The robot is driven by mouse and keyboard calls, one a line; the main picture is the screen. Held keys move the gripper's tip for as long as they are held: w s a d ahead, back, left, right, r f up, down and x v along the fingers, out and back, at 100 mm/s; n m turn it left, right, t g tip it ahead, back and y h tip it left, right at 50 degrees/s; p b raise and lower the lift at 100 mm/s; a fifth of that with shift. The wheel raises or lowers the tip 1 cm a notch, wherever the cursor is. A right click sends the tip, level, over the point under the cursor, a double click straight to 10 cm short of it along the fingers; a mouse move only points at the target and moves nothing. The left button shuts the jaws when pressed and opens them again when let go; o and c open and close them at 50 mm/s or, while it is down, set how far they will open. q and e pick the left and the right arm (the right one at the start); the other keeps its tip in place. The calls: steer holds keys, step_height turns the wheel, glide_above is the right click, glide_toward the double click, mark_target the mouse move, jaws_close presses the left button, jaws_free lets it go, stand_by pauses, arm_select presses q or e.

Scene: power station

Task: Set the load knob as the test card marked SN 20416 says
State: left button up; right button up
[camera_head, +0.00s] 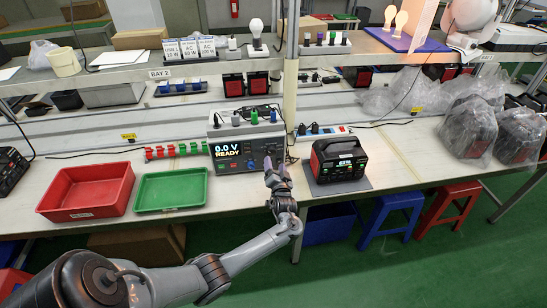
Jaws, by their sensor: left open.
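A grey tester (225,135) stands mid-bench. Its display (230,150) reads "0.0 V READY", with small coloured buttons below. My left gripper (275,172) is open and empty at the tester's front right, over that part of its panel. I cannot make out the load knob or its setting there. A black and red power station (338,160) sits on a grey mat to the right; its serial number is too small to read. Several white test cards (188,48) stand on the upper shelf, marked with USB and AC; no SN 20416 is legible. My right gripper is not in view.
A red tray (88,214) and a green tray (172,207) lie on the bench at left. Red and green clips (178,151) line up left of the tester. Bagged units (470,130) stand at right. Blue and red stools (450,203) are below.

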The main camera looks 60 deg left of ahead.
arm_select(q)
steer(key=v, duration=0.4)
steer(key=shift+s+d+p, duration=0.1)
steer(key=shift+d+p, duration=0.2)
steer(key=shift+f, duration=0.1)
